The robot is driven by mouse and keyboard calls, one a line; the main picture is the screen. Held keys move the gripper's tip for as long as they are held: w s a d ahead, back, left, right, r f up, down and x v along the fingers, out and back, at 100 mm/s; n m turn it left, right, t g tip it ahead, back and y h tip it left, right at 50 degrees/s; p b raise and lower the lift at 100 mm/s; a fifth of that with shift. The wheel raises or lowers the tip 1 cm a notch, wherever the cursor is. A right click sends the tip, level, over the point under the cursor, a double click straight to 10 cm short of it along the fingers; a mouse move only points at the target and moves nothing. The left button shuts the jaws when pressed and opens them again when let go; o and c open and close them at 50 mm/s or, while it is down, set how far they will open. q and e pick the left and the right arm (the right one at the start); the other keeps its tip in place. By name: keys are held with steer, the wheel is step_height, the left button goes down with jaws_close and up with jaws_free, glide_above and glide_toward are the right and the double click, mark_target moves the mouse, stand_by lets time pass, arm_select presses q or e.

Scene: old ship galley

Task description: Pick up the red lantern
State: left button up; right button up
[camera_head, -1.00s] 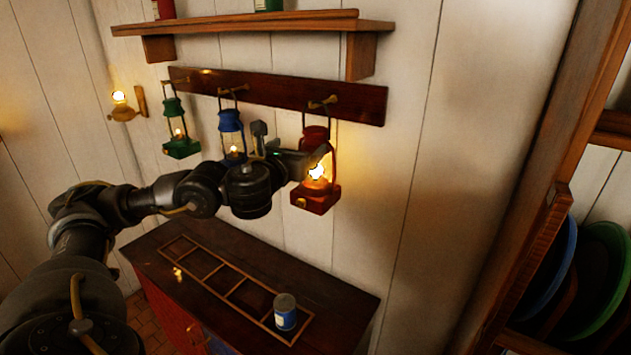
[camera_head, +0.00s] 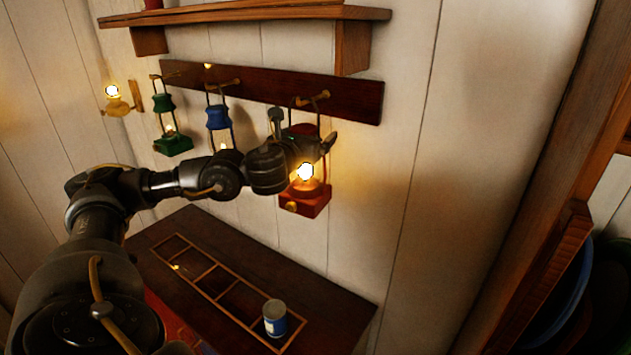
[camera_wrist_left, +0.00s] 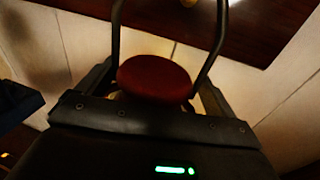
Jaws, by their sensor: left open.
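The red lantern (camera_head: 305,203) hangs by its wire handle from the rightmost peg of a dark wall board, its flame lit. My left gripper (camera_head: 318,146) is open at the lantern's upper body, in front of its red cap, and hides part of it. In the left wrist view the lantern's round red cap (camera_wrist_left: 155,76) shows between the two spread fingers of the gripper (camera_wrist_left: 155,92), with the handle wires rising on both sides. I cannot tell whether a finger touches it. My right gripper is not in view.
A blue lantern (camera_head: 218,118) and a green lantern (camera_head: 172,140) hang to the left on the peg board (camera_head: 270,94). A shelf (camera_head: 240,14) is above. Below, a cabinet top (camera_head: 335,300) carries a divided wooden frame (camera_head: 207,272) and a can (camera_head: 274,318).

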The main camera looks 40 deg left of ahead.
arm_select(q)
steer(key=shift+w, duration=0.15)
steer(key=shift+s+r, duration=0.1)
steer(key=shift+s, duration=0.2)
steer(key=shift+s+a+r, duration=0.1)
steer(key=shift+s+r, duration=0.05)
steer(key=shift+s, duration=0.3)
steer(key=shift+s+a+r, duration=0.1)
steer(key=shift+s+r, duration=0.05)
steer(key=shift+s, duration=0.25)
steer(key=c, duration=0.4)
steer(key=shift+c, duration=0.9)
steer(key=shift+w+f, duration=0.1)
steer(key=shift+c, duration=1.4)
steer(key=shift+w, duration=0.15)
steer(key=shift+c, duration=1.1)
steer(key=shift+d+f, duration=0.1)
steer(key=c, duration=0.9)
steer(key=shift+o, duration=0.2)
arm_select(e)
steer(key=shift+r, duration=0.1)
